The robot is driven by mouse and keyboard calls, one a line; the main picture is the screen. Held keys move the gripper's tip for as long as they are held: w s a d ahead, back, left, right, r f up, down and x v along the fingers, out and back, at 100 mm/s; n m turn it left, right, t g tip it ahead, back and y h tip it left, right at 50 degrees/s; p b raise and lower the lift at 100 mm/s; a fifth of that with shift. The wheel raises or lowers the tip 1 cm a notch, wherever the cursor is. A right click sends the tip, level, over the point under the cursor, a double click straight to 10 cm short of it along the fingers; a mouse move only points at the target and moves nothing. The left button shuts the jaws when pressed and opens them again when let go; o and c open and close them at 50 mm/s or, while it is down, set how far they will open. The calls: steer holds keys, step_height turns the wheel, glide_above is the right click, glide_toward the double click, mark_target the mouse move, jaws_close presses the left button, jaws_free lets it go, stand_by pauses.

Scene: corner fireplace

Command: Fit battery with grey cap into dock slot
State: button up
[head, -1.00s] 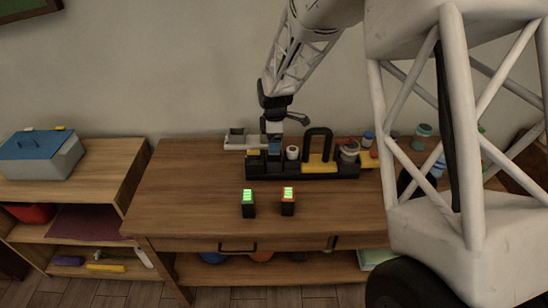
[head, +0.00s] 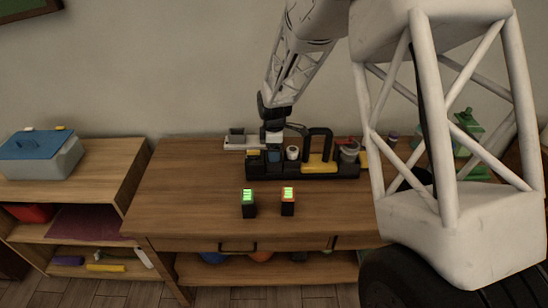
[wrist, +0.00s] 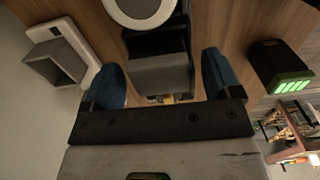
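My gripper (head: 273,156) is low at the left part of the black caddy (head: 318,172). In the wrist view its two blue fingers (wrist: 162,76) are apart, one on each side of a grey block (wrist: 160,76), which looks like the grey cap of a battery. A gap shows beside each finger, and the block's lower part is hidden. The white dock (head: 238,144) with a grey socket lies behind the caddy's left end; it also shows in the wrist view (wrist: 55,60).
Two dark batteries with lit green bars stand in front of the caddy, a green-topped one (head: 248,204) and a red-topped one (head: 288,201). A white ring-shaped item (head: 292,153) and a tall black handle (head: 319,148) rise from the caddy. The table's front left is clear.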

steer(key=c, duration=1.1)
steer(key=shift+r, duration=5)
